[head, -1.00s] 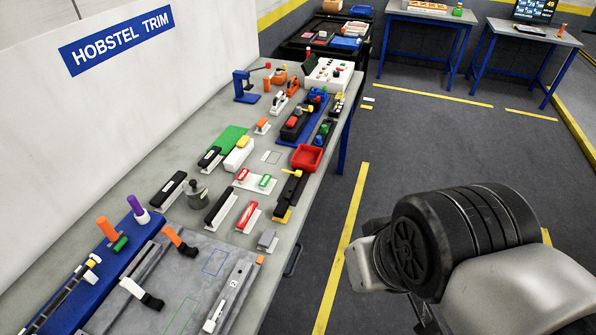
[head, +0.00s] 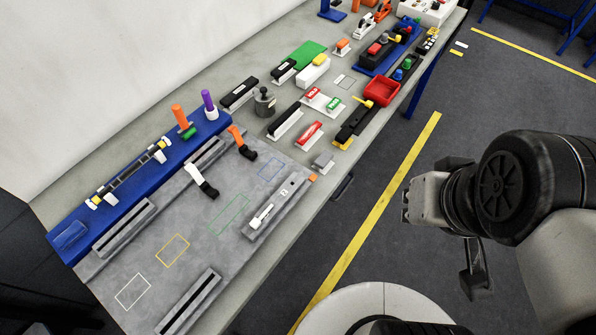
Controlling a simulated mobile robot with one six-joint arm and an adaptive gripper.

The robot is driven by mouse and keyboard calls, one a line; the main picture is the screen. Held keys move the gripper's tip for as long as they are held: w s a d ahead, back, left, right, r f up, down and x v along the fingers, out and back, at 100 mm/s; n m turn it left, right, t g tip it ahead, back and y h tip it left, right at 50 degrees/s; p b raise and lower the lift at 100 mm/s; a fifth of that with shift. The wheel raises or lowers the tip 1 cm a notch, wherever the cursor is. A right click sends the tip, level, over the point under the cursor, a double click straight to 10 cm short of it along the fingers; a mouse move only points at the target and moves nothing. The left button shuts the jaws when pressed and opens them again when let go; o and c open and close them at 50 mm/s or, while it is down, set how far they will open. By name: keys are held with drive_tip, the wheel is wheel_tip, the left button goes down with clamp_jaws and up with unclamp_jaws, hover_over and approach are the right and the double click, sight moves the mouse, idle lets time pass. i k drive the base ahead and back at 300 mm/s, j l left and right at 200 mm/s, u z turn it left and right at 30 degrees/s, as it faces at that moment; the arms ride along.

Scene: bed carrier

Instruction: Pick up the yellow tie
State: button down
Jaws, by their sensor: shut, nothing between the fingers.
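I cannot tell for sure which item is the yellow tie. A small yellow piece (head: 320,60) lies on a white block on the workbench. A yellow-handled piece (head: 362,102) stands on a dark block beside the red bin. A dark strip with yellow ends (head: 130,172) lies on the blue tray at the left. My gripper (head: 474,286) hangs over the floor to the right of the bench, partly hidden behind my wrist. It looks shut and empty, well apart from the bench items.
The grey workbench (head: 232,290) runs diagonally, with a white wall behind it. A red bin (head: 381,91), a blue tray (head: 68,236) and several tools crowd it. The grey fixture plate has coloured outlines and slotted rails. The floor right of the bench is open.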

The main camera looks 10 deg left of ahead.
sight(368, 104)
drive_tip(key=i+l+u, duration=0.3)
drive_tip(key=i+l, duration=0.8)
drive_tip(key=i+u, duration=0.1)
drive_tip(key=u, duration=0.95)
